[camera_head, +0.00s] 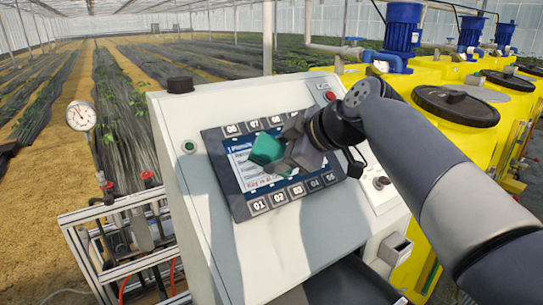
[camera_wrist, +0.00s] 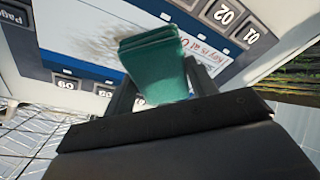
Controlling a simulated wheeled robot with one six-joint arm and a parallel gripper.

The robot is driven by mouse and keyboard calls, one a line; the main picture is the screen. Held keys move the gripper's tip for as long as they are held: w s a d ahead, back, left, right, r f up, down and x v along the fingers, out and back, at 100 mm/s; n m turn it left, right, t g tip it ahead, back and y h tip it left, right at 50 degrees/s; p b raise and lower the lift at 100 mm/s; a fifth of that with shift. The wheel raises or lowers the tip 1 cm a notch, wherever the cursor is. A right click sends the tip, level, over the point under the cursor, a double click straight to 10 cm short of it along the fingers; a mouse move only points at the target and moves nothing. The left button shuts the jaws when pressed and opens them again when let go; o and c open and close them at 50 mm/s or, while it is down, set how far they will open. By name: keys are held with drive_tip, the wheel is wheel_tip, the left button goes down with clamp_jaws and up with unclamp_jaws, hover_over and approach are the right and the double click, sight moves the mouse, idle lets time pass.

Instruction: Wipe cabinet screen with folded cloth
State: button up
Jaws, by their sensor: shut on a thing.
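The grey-white control cabinet (camera_head: 240,105) carries a dark-framed screen (camera_head: 228,168) with numbered keys along its top and bottom edges. The screen also shows in the wrist view (camera_wrist: 95,32), with a greyish smudge on its white area. My gripper (camera_head: 285,155) is in front of the upper middle of the screen. It is shut on the folded green cloth (camera_head: 266,150), which sticks out of the jaws in the wrist view (camera_wrist: 153,60). The cloth is at or very close to the screen; I cannot tell whether it touches. My gripper hides part of the screen's right side.
A red button (camera_head: 330,96), a green button (camera_head: 189,147) and a dark knob (camera_head: 380,182) sit on the cabinet face. Yellow tanks (camera_head: 450,135) with blue motors stand at the right. A pressure gauge (camera_head: 81,115) and metal frame (camera_head: 120,240) stand at the left.

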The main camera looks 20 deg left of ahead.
sight(264, 157)
drive_tip(key=shift+w+d, duration=0.9)
drive_tip(key=shift+w, duration=0.25)
drive_tip(key=shift+w+d, duration=0.95)
drive_tip(key=shift+w, duration=0.15)
drive_tip(key=shift+w+d, duration=0.9)
drive_tip(key=shift+w, duration=0.25)
drive_tip(key=shift+w+d+r, duration=0.1)
drive_tip(key=shift+w+d, duration=0.25)
drive_tip(key=shift+d, duration=0.05)
drive_tip(key=shift+c, duration=2)
drive_tip(key=shift+s+a+b, duration=0.55)
drive_tip(key=shift+s+b, duration=0.15)
drive_tip(key=shift+b, duration=0.05)
drive_tip(key=shift+s+a+f+b, duration=0.1)
drive_tip(key=shift+s+a+b, duration=0.35)
drive_tip(key=shift+s+a, duration=0.6)
drive_tip(key=shift+s+a+f+b, duration=0.1)
drive_tip(key=shift+s+a+b, duration=0.35)
drive_tip(key=shift+s+a, duration=0.55)
drive_tip(key=shift+s+a+r+b, duration=0.15)
drive_tip(key=shift+s+a, duration=0.35)
drive_tip(key=shift+s, duration=0.25)
drive_tip(key=shift+s+a+f+b, duration=0.15)
drive_tip(key=shift+s+a, duration=0.3)
drive_tip(key=shift+s, duration=0.35)
drive_tip(key=shift+s+a+r+b, duration=0.15)
drive_tip(key=shift+s+a, duration=0.35)
drive_tip(key=shift+s, duration=0.25)
drive_tip(key=shift+s+a, duration=1.05)
drive_tip(key=shift+s, duration=0.2)
